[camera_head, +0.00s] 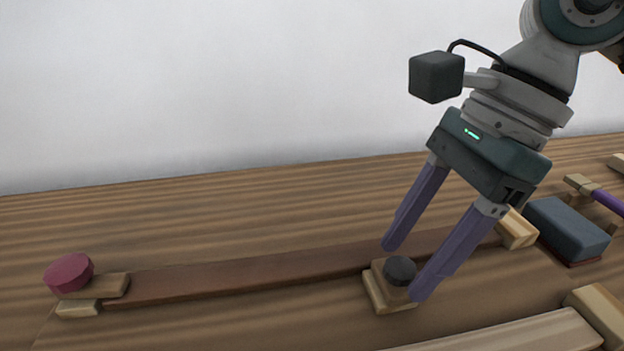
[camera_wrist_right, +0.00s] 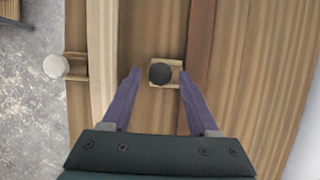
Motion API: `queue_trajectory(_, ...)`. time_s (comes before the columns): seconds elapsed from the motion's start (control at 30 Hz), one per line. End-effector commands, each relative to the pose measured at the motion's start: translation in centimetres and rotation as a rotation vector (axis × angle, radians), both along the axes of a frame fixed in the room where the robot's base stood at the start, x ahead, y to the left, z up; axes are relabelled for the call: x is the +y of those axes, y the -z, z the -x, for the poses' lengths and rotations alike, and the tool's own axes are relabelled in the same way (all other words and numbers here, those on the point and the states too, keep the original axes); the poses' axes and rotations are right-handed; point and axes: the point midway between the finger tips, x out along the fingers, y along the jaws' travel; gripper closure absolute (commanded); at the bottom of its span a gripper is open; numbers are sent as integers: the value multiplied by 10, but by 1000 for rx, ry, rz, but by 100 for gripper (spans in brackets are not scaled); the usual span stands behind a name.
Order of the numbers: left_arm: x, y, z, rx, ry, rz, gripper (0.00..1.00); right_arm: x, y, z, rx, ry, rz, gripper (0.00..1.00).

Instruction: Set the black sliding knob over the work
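The black sliding knob (camera_head: 400,270) sits on a small pale wooden block (camera_head: 377,290) at the near edge of a long dark brown rail (camera_head: 250,277). My right gripper (camera_head: 402,272) is open, with its purple fingers pointing down on either side of the knob. In the right wrist view the knob (camera_wrist_right: 160,74) lies between and slightly beyond the fingertips (camera_wrist_right: 162,76), with gaps on both sides. I cannot tell from these views whether a finger touches the block. What the task calls the work cannot be told apart for certain. My left gripper is not in view.
A red round knob (camera_head: 69,272) stands on a wooden piece at the rail's left end. A pale block (camera_head: 516,229) is at its right end. A blue-grey block (camera_head: 567,229) and a purple-handled item (camera_head: 608,200) lie right. A pale beam (camera_head: 510,335) lies in front.

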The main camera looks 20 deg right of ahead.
Motion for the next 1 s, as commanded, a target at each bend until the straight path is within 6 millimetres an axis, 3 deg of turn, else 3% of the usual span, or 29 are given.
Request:
queue_trajectory(0.07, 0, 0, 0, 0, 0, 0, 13, 0, 0, 0, 0, 0, 0, 50)
queue_trajectory(0.5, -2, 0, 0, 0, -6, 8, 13, 0, 0, 0, 0, 0, 0, 100)
queue_trajectory(1.0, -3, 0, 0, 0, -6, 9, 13, 0, -1, 0, 0, 0, 0, 100)
